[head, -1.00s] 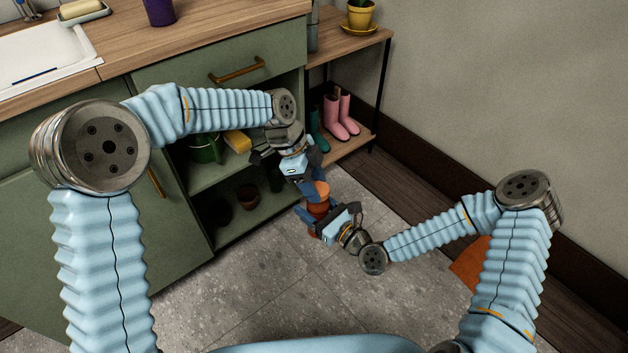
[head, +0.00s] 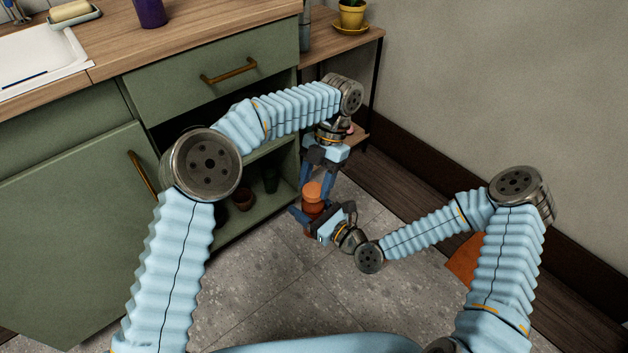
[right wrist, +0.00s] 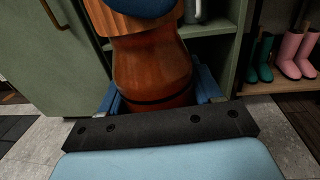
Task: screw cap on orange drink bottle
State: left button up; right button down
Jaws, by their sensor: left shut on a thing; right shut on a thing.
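The orange drink bottle (head: 314,210) stands roughly upright above the floor in front of the cabinet's open shelf. My right gripper (head: 311,216) is shut on its body. In the right wrist view the bottle (right wrist: 150,68) fills the middle, red-brown and translucent, with blue fingers at its sides. The lighter orange cap (head: 312,191) sits at the bottle's top; it also shows in the right wrist view (right wrist: 122,24). My left gripper (head: 314,187) reaches down from above and is shut on the cap. A blue finger hides part of the cap. I cannot tell how tightly it sits.
The green cabinet (head: 75,200) and its open shelves with pots (head: 243,197) are left of and behind the bottle. Pink boots (right wrist: 298,50) and green boots (right wrist: 262,58) stand on a rack behind. The tiled floor (head: 290,290) in front is clear.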

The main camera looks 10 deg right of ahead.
pick_arm(q)
jog(key=o, duration=1)
jog(key=shift+r, duration=0.1)
jog(key=shift+r, duration=2.2)
jog(key=shift+o, duration=0.3)
